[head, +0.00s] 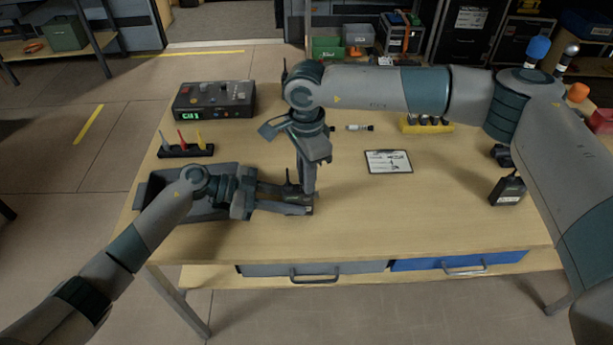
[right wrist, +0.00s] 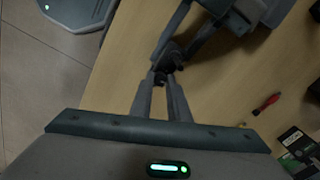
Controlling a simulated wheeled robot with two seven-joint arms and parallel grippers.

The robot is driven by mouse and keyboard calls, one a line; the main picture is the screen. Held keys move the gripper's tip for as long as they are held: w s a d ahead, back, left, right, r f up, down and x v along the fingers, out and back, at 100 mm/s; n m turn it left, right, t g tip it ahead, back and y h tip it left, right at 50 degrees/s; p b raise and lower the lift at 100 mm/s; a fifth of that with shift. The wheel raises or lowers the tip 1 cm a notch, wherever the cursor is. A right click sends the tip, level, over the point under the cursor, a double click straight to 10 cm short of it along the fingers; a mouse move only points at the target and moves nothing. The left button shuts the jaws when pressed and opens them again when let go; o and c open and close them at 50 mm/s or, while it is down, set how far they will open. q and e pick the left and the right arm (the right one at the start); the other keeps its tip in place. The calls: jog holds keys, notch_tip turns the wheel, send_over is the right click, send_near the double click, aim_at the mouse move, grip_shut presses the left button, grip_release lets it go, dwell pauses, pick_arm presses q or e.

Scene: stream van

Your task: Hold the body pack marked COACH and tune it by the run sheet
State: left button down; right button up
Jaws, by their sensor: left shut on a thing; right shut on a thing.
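A dark body pack (head: 309,203) is in the jaws of my left gripper (head: 300,204), low over the front middle of the table. Its marking cannot be read, and the fingers hide most of it. My right gripper (head: 308,190) points down at the same pack and is shut on a small dark part there. The right wrist view shows its fingertips (right wrist: 165,76) closed together on that part, with my left gripper just beyond. The part's exact shape is hidden. A clipboard sheet (head: 389,161) lies flat to the right; its writing is too small to read.
A grey tray (head: 160,205) sits under my left arm. A rack (head: 185,151) with white, red and yellow tools and a control box (head: 215,98) stand at the left. Another dark pack (head: 507,191) stands at the right.

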dwell(0.3)
jog(key=shift+n, duration=0.5)
jog(key=o, duration=0.6)
jog(key=shift+o, duration=0.2)
jog(key=shift+r, duration=0.15)
jog(key=shift+r, duration=2.85)
